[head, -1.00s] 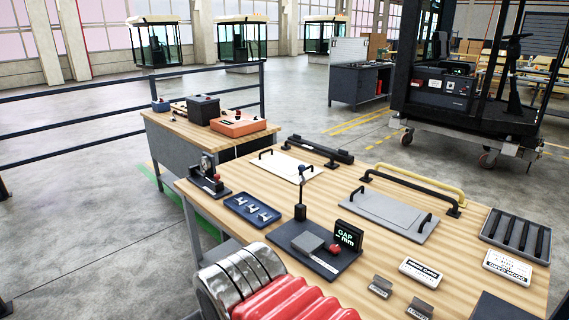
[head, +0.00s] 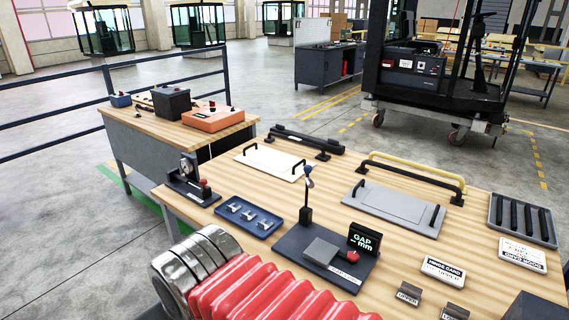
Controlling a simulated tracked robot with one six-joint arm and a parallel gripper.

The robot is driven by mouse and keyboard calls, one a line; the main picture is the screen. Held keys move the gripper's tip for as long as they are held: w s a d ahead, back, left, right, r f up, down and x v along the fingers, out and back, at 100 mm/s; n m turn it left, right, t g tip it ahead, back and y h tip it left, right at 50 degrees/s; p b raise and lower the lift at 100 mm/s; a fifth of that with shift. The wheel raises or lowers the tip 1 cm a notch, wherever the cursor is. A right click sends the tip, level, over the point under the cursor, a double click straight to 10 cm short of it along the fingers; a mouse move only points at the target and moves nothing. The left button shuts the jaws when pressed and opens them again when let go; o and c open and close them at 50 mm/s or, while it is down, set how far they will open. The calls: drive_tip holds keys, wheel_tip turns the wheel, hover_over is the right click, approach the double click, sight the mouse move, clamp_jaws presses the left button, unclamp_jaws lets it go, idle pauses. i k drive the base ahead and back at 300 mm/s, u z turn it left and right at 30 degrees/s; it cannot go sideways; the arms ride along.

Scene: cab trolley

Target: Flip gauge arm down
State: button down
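The gap gauge stands on a dark base plate (head: 292,241) near the middle of the wooden bench. Its arm (head: 308,182) has a blue ball on top and stands upright above a black post (head: 305,215). A small black display (head: 365,239) reads "GAP -- mm". A grey block (head: 322,251) and a red knob (head: 351,256) sit on the base in front of it. My gripper is not in view; only a red ribbed sleeve and metal rings of my arm show at the bottom, in front of the bench.
Labelled cards (head: 443,270) lie to the right, and a slotted tray (head: 522,220) is at far right.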

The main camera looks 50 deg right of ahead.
sight(308, 169)
drive_tip(key=i, duration=0.85)
drive_tip(key=u, duration=0.3)
